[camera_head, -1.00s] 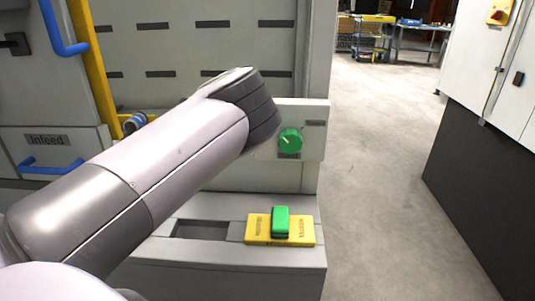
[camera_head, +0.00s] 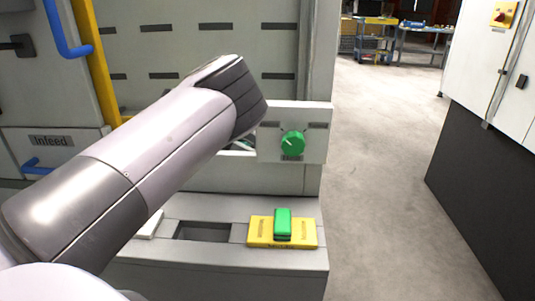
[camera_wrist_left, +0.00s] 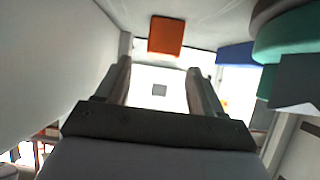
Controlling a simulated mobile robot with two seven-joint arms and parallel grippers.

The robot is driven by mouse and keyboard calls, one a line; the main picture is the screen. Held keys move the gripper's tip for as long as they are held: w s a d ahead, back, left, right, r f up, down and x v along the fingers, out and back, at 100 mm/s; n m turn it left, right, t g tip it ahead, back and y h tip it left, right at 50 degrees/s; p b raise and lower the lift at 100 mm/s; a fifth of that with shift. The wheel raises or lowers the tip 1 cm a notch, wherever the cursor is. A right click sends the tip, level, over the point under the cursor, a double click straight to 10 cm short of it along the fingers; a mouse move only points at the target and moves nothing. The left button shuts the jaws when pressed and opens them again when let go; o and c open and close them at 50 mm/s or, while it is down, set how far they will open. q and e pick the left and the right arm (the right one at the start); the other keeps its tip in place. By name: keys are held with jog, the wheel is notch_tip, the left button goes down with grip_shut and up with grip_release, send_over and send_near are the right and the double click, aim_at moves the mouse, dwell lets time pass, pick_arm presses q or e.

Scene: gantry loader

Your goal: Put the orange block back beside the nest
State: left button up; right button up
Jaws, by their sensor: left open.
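The orange block (camera_wrist_left: 166,36) shows at the top of the left wrist view, on a pale grey surface. My left gripper (camera_wrist_left: 159,69) is open, and the block lies beyond its fingertips, apart from them. Between the fingers is a bright white surface with a small dark grey square (camera_wrist_left: 159,90); I cannot tell whether this is the nest. In the head view my left arm crosses the machine front; its gripper and the orange block are hidden there. My right gripper is in neither view.
A grey ledge (camera_head: 225,263) has a dark rectangular recess (camera_head: 203,232) and a yellow plate (camera_head: 258,232) bearing a green block (camera_head: 283,222). A panel with a green knob (camera_head: 292,144) stands above. Open floor (camera_head: 380,190) lies to the right.

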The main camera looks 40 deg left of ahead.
pick_arm(q)
jog(key=v, duration=0.7)
jog(key=shift+a, duration=0.2)
jog(key=shift+s+r, duration=0.1)
jog(key=shift+s, duration=0.05)
